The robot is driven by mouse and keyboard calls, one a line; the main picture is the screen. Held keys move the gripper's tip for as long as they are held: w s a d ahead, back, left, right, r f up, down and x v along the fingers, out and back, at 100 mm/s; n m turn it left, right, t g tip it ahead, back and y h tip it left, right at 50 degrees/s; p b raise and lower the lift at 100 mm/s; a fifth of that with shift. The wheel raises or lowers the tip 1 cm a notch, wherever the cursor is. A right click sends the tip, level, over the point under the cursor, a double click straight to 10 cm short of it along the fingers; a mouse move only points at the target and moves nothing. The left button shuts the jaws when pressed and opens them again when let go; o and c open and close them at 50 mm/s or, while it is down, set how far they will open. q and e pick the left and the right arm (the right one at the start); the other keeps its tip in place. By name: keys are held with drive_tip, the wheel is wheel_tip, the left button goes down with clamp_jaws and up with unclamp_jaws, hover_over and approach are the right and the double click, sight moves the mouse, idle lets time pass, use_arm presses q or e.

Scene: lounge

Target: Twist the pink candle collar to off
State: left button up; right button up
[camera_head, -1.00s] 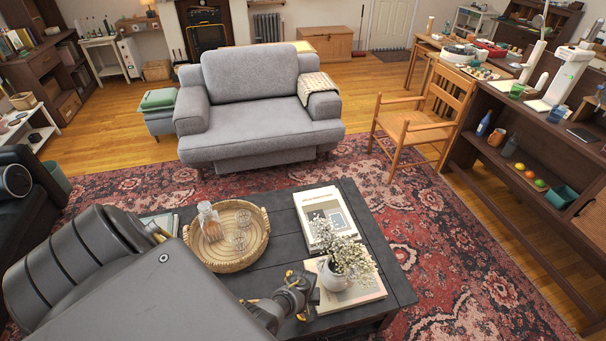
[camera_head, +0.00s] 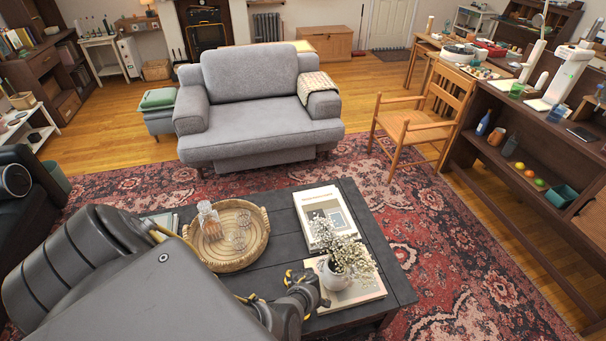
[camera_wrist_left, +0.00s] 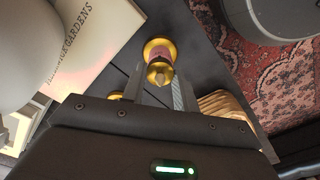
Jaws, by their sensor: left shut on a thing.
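In the left wrist view, a small candle piece with a pink band (camera_wrist_left: 159,55) between gold, round parts stands between the fingers of my left gripper (camera_wrist_left: 158,78). The gripper is shut on it, around the pink and gold part. In the head view, my left gripper (camera_head: 306,287) is low over the near part of the dark coffee table (camera_head: 283,205), just left of the flower vase. I cannot make out the candle there; the gripper and arm hide it. My right gripper is not in view.
A white vase of flowers (camera_head: 335,276) on a book (camera_head: 364,291) stands close to the right of the gripper. Behind are a wicker tray (camera_head: 222,263) with a decanter (camera_head: 209,219) and glasses, and another book (camera_head: 326,205). A second gold piece (camera_wrist_left: 117,95) shows beside one finger.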

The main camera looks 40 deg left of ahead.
use_arm(q)
drive_tip(key=shift+n, duration=0.7)
drive_tip(key=o, duration=1)
drive_tip(key=shift+r, duration=0.15)
wheel_tip(320, 180, up, 11)
drive_tip(key=p, duration=1)
drive_tip(key=shift+f, duration=0.2)
drive_tip(key=shift+w, duration=0.1)
